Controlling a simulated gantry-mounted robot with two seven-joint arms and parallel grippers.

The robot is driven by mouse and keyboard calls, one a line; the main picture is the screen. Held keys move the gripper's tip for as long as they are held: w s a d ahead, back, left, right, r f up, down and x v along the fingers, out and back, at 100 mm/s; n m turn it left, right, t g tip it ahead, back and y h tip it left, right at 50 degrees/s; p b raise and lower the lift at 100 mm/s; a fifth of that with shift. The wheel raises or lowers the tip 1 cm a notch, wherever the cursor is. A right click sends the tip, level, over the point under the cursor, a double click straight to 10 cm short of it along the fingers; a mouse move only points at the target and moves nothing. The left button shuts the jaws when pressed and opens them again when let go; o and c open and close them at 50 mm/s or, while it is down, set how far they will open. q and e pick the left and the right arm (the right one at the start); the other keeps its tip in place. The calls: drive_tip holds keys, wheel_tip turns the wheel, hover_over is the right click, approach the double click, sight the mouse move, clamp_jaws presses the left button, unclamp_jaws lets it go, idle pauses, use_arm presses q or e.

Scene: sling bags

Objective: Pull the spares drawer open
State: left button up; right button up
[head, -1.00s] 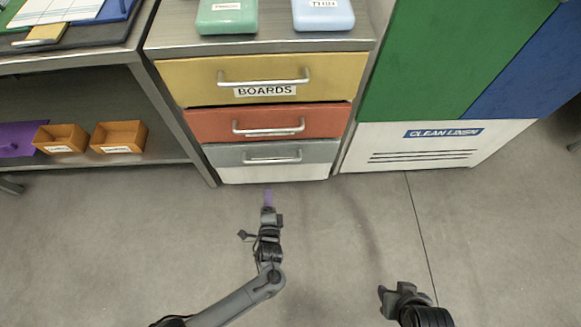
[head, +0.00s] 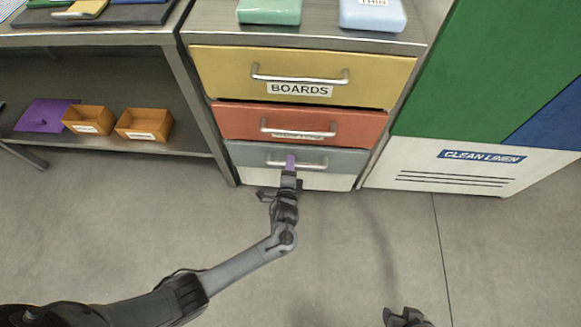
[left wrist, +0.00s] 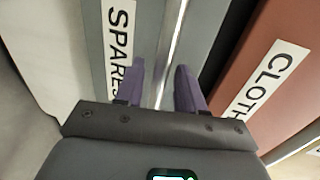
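The spares drawer (head: 346,160) is the grey one below the red drawer in the head view, and it looks shut. Its SPARES label (left wrist: 121,35) reads in the left wrist view. Its silver bar handle (head: 313,164) also shows in the left wrist view (left wrist: 176,35). My left gripper (head: 291,160) is at the handle, with its purple fingers apart. In the left wrist view the bar runs between the open fingers (left wrist: 160,82), with gaps visible. My right gripper (head: 401,315) is low in the head view, partly cut off and away from the drawers.
Above are the red drawer (head: 350,127) and the yellow BOARDS drawer (head: 375,72). A shelf with orange bins (head: 144,124) stands left. A white CLEAN LINEN cabinet front (head: 410,160) stands right. The floor (head: 350,250) in front is clear.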

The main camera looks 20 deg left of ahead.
use_arm(q)
drive_tip(key=shift+w, duration=0.3)
drive_tip(key=shift+a, duration=0.15)
clamp_jaws()
